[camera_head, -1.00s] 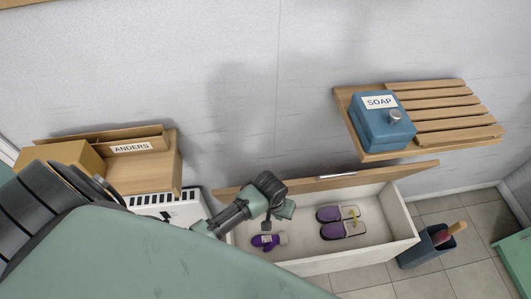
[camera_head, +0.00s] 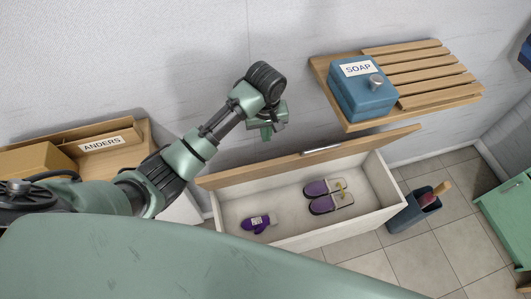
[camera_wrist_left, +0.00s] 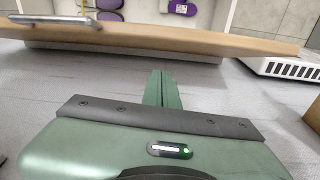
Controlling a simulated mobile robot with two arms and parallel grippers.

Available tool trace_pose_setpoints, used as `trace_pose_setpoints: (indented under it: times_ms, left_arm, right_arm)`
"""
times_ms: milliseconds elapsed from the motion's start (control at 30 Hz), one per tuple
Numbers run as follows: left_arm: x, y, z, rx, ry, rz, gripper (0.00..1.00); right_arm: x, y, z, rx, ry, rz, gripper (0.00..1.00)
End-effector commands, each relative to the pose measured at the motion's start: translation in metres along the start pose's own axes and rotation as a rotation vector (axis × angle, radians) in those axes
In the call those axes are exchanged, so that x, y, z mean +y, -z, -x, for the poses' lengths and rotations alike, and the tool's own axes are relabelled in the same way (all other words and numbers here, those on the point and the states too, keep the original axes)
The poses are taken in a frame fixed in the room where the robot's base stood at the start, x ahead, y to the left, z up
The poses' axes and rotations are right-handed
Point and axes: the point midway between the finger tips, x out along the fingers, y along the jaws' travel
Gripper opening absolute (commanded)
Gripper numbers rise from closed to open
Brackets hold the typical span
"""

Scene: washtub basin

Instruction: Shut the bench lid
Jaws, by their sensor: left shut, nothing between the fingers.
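The white bench (camera_head: 385,195) stands open against the wall. Its wooden lid (camera_head: 275,163) is raised along the wall side, with a metal handle (camera_head: 321,150) near its edge. In the left wrist view the lid (camera_wrist_left: 200,40) crosses the upper part as a wooden strip, with its handle (camera_wrist_left: 55,20) at left. My left gripper (camera_head: 266,136) is shut and empty, above and on the wall side of the lid. Its closed fingers (camera_wrist_left: 162,80) point toward the lid with a gap between them. My right gripper is not in view.
Purple slippers (camera_head: 325,196) and a small purple item (camera_head: 257,223) lie inside the bench. A slatted shelf (camera_head: 420,75) with a blue soap box (camera_head: 361,90) hangs at upper right. A wooden organizer (camera_head: 110,150) is at left, a dark bin (camera_head: 415,212) at right.

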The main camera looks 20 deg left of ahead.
Motion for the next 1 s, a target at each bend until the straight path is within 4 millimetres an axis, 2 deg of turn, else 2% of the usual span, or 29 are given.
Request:
trace_pose_setpoints:
  times_ms: [33,100,267,367,733,800,1000]
  left_arm:
    - [0.001,0.01,0.006,0.004,0.014,0.028,0.0]
    - [0.002,0.017,0.011,0.005,0.026,0.057,0.0]
    - [0.001,0.02,0.005,0.001,0.036,0.077,0.0]
    - [0.0,0.019,-0.009,0.001,0.037,0.077,0.0]
    - [-0.002,0.019,-0.087,0.001,0.035,0.075,0.0]
    - [-0.001,0.008,-0.088,0.001,0.032,0.07,0.0]
    - [0.001,-0.013,-0.094,0.003,0.032,0.072,0.0]
  right_arm:
    - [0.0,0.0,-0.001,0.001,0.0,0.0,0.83]
    - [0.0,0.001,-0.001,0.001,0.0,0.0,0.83]
    - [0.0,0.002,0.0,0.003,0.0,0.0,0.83]
    - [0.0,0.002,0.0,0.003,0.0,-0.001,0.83]
    - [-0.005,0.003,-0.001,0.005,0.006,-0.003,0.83]
    - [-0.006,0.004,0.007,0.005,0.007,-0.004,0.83]
    - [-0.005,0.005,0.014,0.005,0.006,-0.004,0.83]
